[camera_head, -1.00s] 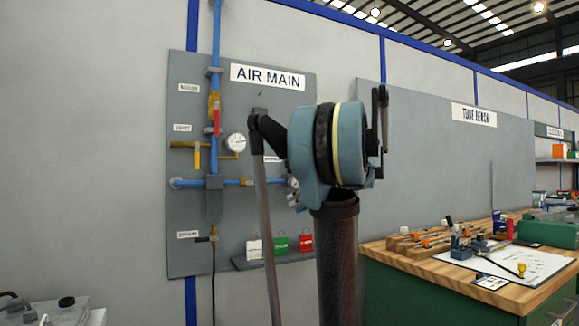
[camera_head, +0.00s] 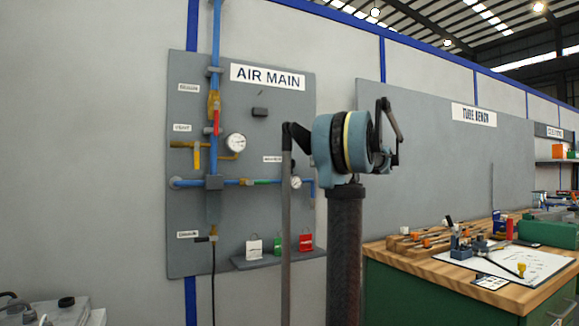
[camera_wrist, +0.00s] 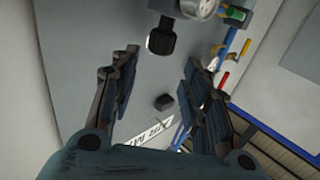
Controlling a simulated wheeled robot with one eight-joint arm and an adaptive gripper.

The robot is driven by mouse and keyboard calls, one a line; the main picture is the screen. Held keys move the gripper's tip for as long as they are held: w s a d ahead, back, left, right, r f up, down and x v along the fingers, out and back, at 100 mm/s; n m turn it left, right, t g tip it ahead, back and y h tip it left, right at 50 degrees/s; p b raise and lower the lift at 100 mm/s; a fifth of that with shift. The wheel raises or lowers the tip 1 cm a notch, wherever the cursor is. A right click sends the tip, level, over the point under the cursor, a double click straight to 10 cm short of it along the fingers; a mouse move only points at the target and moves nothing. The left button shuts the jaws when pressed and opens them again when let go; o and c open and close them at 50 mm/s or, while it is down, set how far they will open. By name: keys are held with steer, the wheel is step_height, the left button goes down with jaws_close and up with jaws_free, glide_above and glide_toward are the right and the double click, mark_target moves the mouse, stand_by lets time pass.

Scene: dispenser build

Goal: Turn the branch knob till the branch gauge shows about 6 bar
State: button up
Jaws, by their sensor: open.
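The grey AIR MAIN panel (camera_head: 235,95) stands on the wall at left in the head view. A small round gauge (camera_head: 295,182) sits low on its right side, next to my arm; its reading is too small to make out. In the wrist view, part of a gauge (camera_wrist: 196,8) shows at the top edge. A black knob (camera_wrist: 161,38) sits below and left of it, between and beyond my fingertips. My gripper (camera_wrist: 164,72) is open and empty, apart from the knob. In the head view, my arm hides the knob.
A larger gauge (camera_head: 235,143), a red handle (camera_head: 217,121) and a yellow handle (camera_head: 196,155) are on the panel's pipework. A dark block (camera_head: 259,112) sticks out under the sign. A shelf (camera_head: 270,261) holds small tags. A wooden bench (camera_head: 395,248) stands at right.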

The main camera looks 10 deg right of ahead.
mark_target(290, 161)
steer(key=x, duration=1.2)
steer(key=shift+a, duration=0.15)
steer(key=c, duration=0.8)
